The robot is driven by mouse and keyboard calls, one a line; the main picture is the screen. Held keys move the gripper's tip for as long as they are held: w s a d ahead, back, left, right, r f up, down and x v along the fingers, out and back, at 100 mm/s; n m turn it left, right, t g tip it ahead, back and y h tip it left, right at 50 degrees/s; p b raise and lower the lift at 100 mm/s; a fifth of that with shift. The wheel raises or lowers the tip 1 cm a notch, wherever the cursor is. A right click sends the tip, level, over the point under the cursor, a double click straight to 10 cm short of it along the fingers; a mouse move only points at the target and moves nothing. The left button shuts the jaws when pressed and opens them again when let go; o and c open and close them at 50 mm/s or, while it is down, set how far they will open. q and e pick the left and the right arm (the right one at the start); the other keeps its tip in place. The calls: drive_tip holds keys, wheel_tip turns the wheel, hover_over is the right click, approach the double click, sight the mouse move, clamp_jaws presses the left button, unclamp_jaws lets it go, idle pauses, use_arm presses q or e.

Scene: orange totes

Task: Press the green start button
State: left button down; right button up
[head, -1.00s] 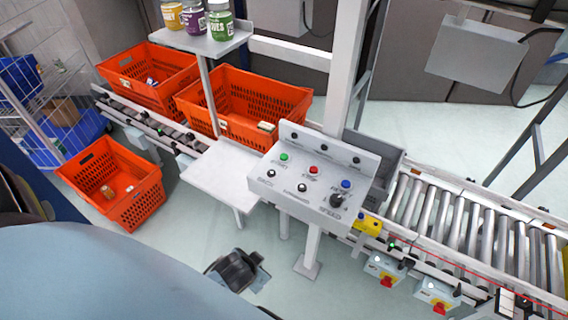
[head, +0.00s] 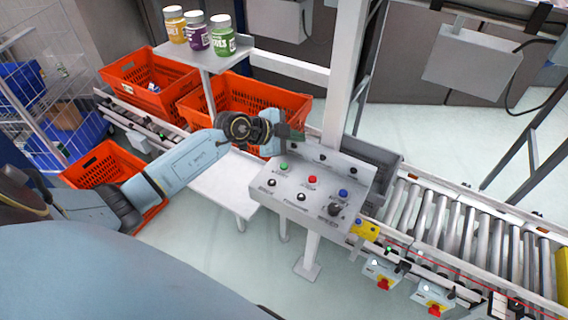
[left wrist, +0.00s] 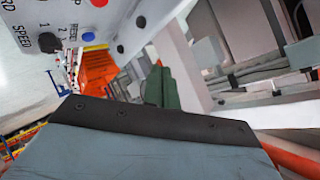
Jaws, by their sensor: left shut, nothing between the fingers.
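The green start button (head: 284,165) sits at the upper left of the grey sloped control panel (head: 300,208) in the head view. My left gripper (head: 290,133) is above and behind that button, by the panel's upper left edge, apart from the button. Its dark green fingers (left wrist: 162,88) show shut and empty in the left wrist view. That view shows part of the panel with the red button (left wrist: 98,3) and blue button (left wrist: 88,37); the green button is out of it. My right gripper is not in view.
A red button (head: 312,180), a blue button (head: 343,193) and a dark knob (head: 334,210) share the panel. A white post (head: 345,80) rises behind it. A shelf (head: 205,52) with jars, orange totes (head: 240,92) and a roller conveyor (head: 440,225) surround it.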

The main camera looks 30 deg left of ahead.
use_arm(q)
drive_tip(key=a, duration=0.1)
drive_tip(key=a+f+g+y, duration=0.1)
drive_tip(key=a, duration=0.1)
drive_tip(key=a+y, duration=0.1)
drive_tip(key=a, duration=0.1)
drive_tip(key=shift+f+n+g, duration=0.4)
drive_tip(key=shift+f, duration=0.1)
drive_tip(key=b, duration=0.6)
hover_over(281, 167)
wheel_tip(281, 167, down, 8)
drive_tip(key=shift+f, duration=0.3)
drive_tip(key=shift+f, duration=0.1)
idle(1.2)
